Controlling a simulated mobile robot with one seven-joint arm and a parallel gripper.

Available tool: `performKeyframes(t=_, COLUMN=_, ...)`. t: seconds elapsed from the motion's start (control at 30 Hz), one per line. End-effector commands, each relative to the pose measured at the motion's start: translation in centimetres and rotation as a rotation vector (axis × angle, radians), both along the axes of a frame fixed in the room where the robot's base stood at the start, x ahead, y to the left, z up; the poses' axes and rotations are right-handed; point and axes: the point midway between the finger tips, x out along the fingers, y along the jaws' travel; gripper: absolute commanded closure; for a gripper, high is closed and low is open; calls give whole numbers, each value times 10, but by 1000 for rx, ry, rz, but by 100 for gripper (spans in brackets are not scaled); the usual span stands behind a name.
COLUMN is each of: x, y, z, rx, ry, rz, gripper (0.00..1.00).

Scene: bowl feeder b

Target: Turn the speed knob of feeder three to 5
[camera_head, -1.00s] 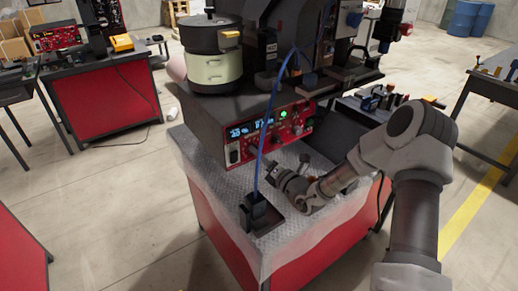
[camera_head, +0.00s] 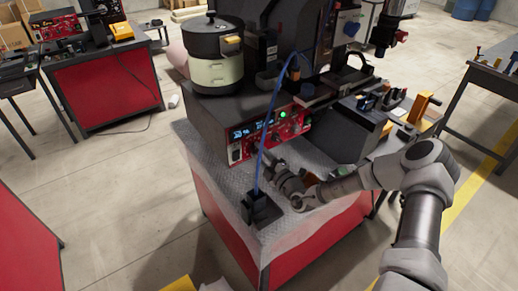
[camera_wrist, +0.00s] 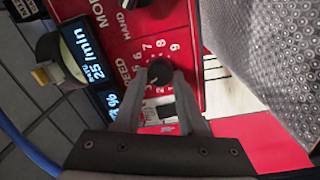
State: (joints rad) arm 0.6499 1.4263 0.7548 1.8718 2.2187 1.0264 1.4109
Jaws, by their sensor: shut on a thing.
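The speed knob (camera_wrist: 159,70) is a small black round knob on the red control panel (camera_head: 292,132). It sits by the word SPEED, with white scale digits around it, seen rotated in the wrist view. My gripper (camera_wrist: 160,82) is shut on the knob, one finger on each side. In the head view my gripper (camera_head: 268,160) reaches the lower front of the panel. The knob is too small to make out there. I cannot read which digit the knob points to. A blue-lit display (camera_wrist: 84,54) beside it reads 25 /min.
A blue cable (camera_head: 262,150) runs down past the panel to a black box (camera_head: 260,210) on the bench top. A pot-like bowl unit (camera_head: 215,55) stands on the housing. A grey textured surface (camera_wrist: 275,50) is close at the right in the wrist view.

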Motion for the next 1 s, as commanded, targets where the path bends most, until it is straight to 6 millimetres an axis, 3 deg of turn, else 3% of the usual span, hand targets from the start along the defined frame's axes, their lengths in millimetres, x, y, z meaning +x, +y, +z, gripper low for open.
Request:
performKeyframes(t=0.5, x=-1, y=0, z=2, rx=389, ry=262, rz=0, gripper=100)
performKeyframes(t=1.0, x=0, y=0, z=2, rx=581, ry=390, rz=2, gripper=100)
